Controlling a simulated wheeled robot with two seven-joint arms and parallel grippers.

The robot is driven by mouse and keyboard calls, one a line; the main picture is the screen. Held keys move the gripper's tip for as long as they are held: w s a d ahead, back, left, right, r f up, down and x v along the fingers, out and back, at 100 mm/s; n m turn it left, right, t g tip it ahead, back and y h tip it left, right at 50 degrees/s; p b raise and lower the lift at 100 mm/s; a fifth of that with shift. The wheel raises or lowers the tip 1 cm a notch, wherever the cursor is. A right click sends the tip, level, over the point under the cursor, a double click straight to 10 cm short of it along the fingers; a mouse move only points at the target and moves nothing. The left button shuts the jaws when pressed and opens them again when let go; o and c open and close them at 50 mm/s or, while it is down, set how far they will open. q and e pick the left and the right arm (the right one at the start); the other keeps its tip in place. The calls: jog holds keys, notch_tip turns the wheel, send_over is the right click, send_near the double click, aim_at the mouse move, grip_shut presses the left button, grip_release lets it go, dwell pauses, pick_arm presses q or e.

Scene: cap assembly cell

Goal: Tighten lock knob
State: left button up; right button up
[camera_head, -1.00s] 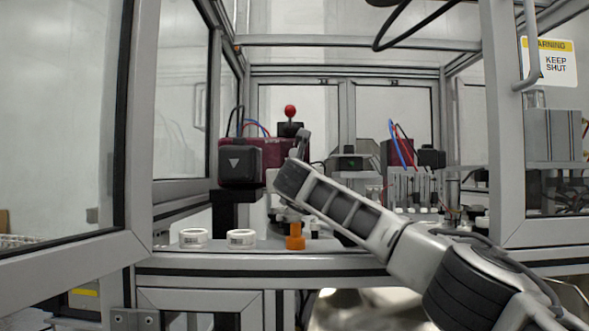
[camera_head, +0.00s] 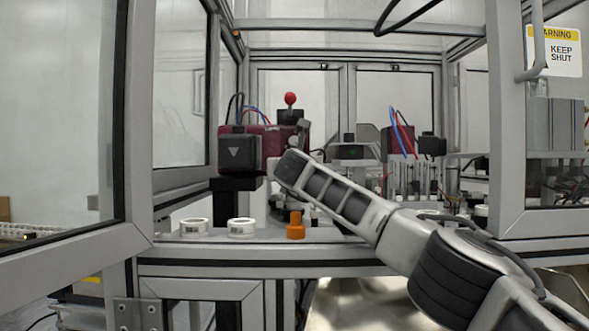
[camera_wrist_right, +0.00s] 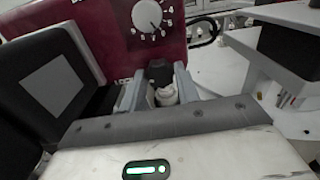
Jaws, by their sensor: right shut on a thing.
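The lock knob (camera_wrist_right: 159,74) shows in the right wrist view as a small black knob with a pale part below it, beside the letters "LOCK" on a dark red machine (camera_wrist_right: 85,20). My right gripper (camera_wrist_right: 158,88) has one finger on each side of it and is shut on it. In the head view the red machine (camera_head: 258,131) stands inside the cell, and my right arm reaches it from the right. The knob and the fingertips cannot be made out clearly there. My left gripper is not in view.
A numbered white dial (camera_wrist_right: 149,16) sits just above the knob. A black box (camera_head: 240,153) is on the machine's front left. Two white caps (camera_head: 194,227) (camera_head: 241,228) and an orange part (camera_head: 295,226) stand on the front ledge. Cell posts (camera_head: 505,120) frame the opening.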

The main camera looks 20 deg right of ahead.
pick_arm(q)
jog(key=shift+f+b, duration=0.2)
jog(key=shift+b, duration=0.15)
pick_arm(e)
jog(key=shift+f+m, duration=0.1)
jog(key=shift+m, duration=0.2)
pick_arm(q)
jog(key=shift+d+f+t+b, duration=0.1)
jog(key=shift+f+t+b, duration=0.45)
jog(key=shift+b, duration=1.45)
pick_arm(e)
jog(key=shift+d+m, duration=0.1)
jog(key=shift+m, duration=9.9)
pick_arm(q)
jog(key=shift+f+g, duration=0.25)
pick_arm(e)
jog(key=o, duration=1)
jog(key=shift+c, duration=0.2)
